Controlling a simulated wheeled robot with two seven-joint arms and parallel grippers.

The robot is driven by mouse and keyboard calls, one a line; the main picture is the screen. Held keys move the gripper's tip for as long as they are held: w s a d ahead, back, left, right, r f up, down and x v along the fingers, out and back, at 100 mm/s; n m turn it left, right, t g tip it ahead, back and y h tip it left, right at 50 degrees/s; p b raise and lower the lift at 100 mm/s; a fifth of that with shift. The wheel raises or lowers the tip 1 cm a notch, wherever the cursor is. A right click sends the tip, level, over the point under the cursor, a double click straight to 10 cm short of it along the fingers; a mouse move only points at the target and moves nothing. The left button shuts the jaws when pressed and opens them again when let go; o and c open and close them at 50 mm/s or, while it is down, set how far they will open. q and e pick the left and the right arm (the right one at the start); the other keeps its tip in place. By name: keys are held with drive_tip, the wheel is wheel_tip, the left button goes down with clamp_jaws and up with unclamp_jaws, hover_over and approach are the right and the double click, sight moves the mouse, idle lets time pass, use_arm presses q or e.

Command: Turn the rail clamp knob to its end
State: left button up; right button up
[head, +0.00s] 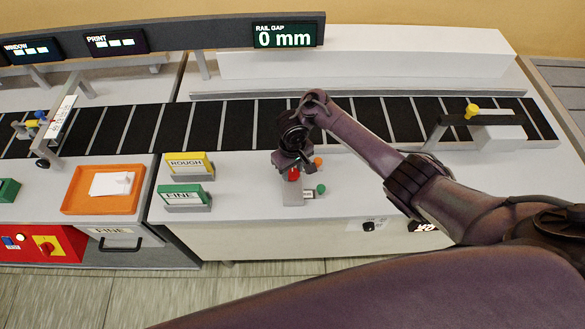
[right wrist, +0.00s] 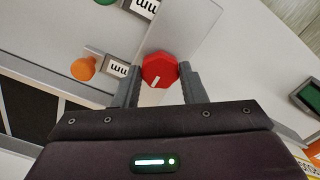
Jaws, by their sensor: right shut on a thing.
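The rail clamp knob is taken to be the red knob (right wrist: 158,71) with a white pointer line, seen from above in the right wrist view. In the head view the red knob (head: 293,174) shows just below my right gripper (head: 292,166). In the right wrist view the two fingers of my right gripper (right wrist: 158,84) stand on either side of the knob and are shut on it. The rail gap display (head: 288,36) reads 0 mm. My left gripper is not in view.
A green knob (head: 321,189) and an orange knob (head: 318,162) stand close beside the red one. ROUGH (head: 188,165) and FINE (head: 184,197) blocks stand to the left. The slatted conveyor (head: 230,122) runs behind. An orange tray (head: 75,190) lies farther left.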

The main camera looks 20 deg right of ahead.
drive_tip(key=shift+w, duration=0.1)
idle(0.3)
drive_tip(key=o, duration=1)
